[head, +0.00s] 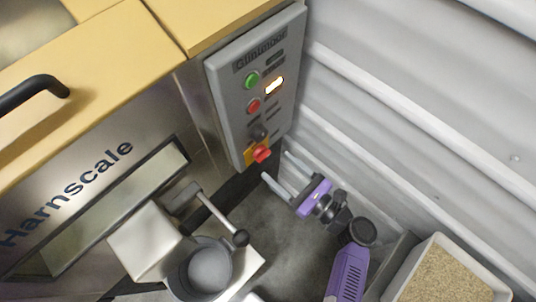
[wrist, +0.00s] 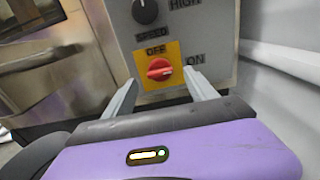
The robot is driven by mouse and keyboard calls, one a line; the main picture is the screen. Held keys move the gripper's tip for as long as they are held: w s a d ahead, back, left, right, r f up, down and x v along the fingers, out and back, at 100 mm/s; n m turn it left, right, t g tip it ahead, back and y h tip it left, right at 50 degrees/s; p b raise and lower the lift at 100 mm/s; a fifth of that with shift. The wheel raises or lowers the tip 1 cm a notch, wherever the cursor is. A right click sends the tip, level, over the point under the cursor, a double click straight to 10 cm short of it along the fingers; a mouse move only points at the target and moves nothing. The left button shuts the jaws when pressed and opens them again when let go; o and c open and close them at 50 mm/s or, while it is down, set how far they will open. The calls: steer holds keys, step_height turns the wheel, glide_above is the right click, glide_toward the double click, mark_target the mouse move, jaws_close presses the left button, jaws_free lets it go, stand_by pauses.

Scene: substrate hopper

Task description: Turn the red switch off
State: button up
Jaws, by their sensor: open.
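The red switch (head: 262,154) is a rotary knob on a yellow plate at the bottom of the grey control panel (head: 228,92). In the wrist view the red switch (wrist: 159,70) shows close up, with OFF printed above it and ON to its right. A light mark on the knob runs roughly sideways, toward ON. My gripper (head: 276,166) is open, its two fingers pointing at the panel just below the switch. In the wrist view my gripper (wrist: 168,88) has one finger on each side of the switch, and contact cannot be told.
A black speed knob (head: 259,134) sits just above the switch, with red (head: 254,105) and green (head: 252,80) buttons higher up. A ribbed grey wall (head: 420,110) stands close on the right. A bin of grain (head: 445,275) is at lower right.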

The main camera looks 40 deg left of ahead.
mark_target(264, 159)
steer(key=shift+w+a, duration=0.15)
steer(key=shift+a, duration=2.5)
steer(key=c, duration=1.4)
steer(key=shift+n, duration=0.5)
steer(key=n+b, duration=0.4)
steer(key=n, duration=0.1)
steer(key=n+b, duration=0.5)
steer(key=n, duration=0.1)
steer(key=n+b, duration=0.5)
steer(key=n, duration=0.1)
steer(key=shift+s+f, duration=0.25)
steer(key=shift+f, duration=0.1)
steer(key=shift+r+b, duration=0.1)
steer(key=shift+b, duration=0.2)
